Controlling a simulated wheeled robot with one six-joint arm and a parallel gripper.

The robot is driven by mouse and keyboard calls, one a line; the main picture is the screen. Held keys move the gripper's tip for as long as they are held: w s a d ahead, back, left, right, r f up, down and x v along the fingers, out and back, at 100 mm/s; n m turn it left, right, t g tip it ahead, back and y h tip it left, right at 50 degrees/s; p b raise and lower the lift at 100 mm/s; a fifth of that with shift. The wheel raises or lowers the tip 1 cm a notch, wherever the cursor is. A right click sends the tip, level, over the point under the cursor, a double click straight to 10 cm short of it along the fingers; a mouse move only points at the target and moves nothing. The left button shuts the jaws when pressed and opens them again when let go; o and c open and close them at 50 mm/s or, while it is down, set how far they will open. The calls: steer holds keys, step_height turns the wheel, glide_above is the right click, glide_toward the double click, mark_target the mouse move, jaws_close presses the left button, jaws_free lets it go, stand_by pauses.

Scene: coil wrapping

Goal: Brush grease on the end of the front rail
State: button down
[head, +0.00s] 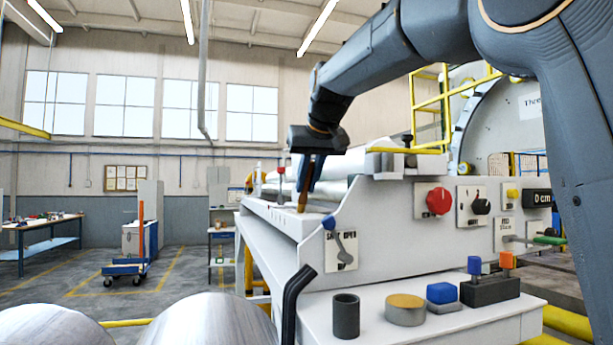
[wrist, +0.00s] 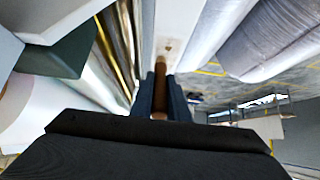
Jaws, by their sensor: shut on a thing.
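My gripper (head: 308,185) is shut on a brown-handled brush (head: 303,198), which points down over the near end of the white front rail (head: 268,213). In the wrist view my gripper (wrist: 160,95) has its two dark fingers around the brush (wrist: 160,70). The brush tip is at or just above the pale rail surface (wrist: 180,22); I cannot tell if they touch. A small brownish mark (wrist: 167,47) shows on the rail by the tip. A round tin with a tan top (head: 405,308), perhaps the grease, stands on the front shelf.
The shelf (head: 425,328) also holds a dark cup (head: 346,315), a blue block (head: 442,293) and a dark holder (head: 490,291). A panel with a red knob (head: 439,201) is right of the rail. Shiny rolls (head: 210,322) lie at lower left; a black bent handle (head: 295,300) rises beside them.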

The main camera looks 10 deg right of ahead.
steer(key=shift+s+d+b, duration=0.25)
steer(key=shift+s+b, duration=0.05)
steer(key=shift+s, duration=0.85)
steer(key=shift+s+d+b, duration=0.2)
steer(key=shift+s+b, duration=0.1)
steer(key=shift+s, duration=0.8)
steer(key=shift+s+d, duration=0.2)
steer(key=shift+s, duration=0.85)
steer(key=shift+w+a+f+p, duration=0.1)
steer(key=shift+w+a+p, duration=0.1)
steer(key=shift+w, duration=0.6)
steer(key=shift+w+a+f+p, duration=0.1)
steer(key=shift+w+a+p, duration=0.1)
steer(key=shift+w, duration=0.6)
steer(key=shift+w+a+r+p, duration=0.1)
steer(key=shift+w+a+p, duration=0.1)
steer(key=shift+w+p, duration=0.7)
steer(key=shift+w+a+r+p, duration=0.15)
steer(key=shift+w+p, duration=0.3)
steer(key=shift+w, duration=0.85)
steer(key=shift+w+a, duration=0.25)
steer(key=shift+w, duration=0.9)
steer(key=shift+w+a, duration=0.25)
steer(key=shift+w, duration=0.9)
steer(key=shift+r, duration=2.95)
